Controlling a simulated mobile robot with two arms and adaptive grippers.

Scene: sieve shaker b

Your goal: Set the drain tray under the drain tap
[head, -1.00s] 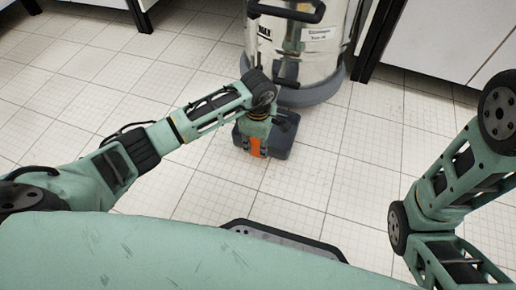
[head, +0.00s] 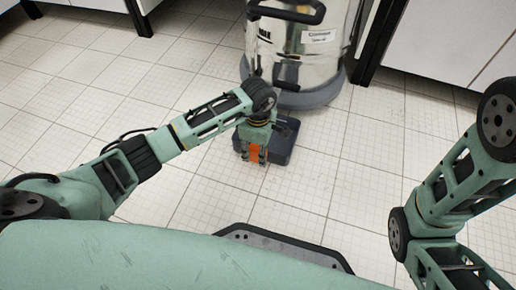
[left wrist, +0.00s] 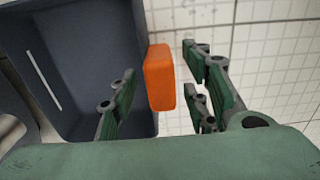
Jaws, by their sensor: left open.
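The drain tray (head: 283,150) is a shallow dark blue-grey tray on the floor, just in front of the metal vessel. An orange grip (left wrist: 160,78) sticks out from its near side. My left gripper (head: 255,158) points down at this grip. In the left wrist view its fingers (left wrist: 160,95) are open, on either side of the orange grip, with clear gaps. The drain tap cannot be made out; my left wrist covers part of the tray and the vessel's front. My right arm shows, but its gripper is out of frame.
The shiny vessel (head: 291,55) with a grey base ring (head: 318,97) and black handle stands behind the tray. White cabinets with dark legs stand at the back left and right (head: 440,40). The tiled floor (head: 190,185) around the tray is clear.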

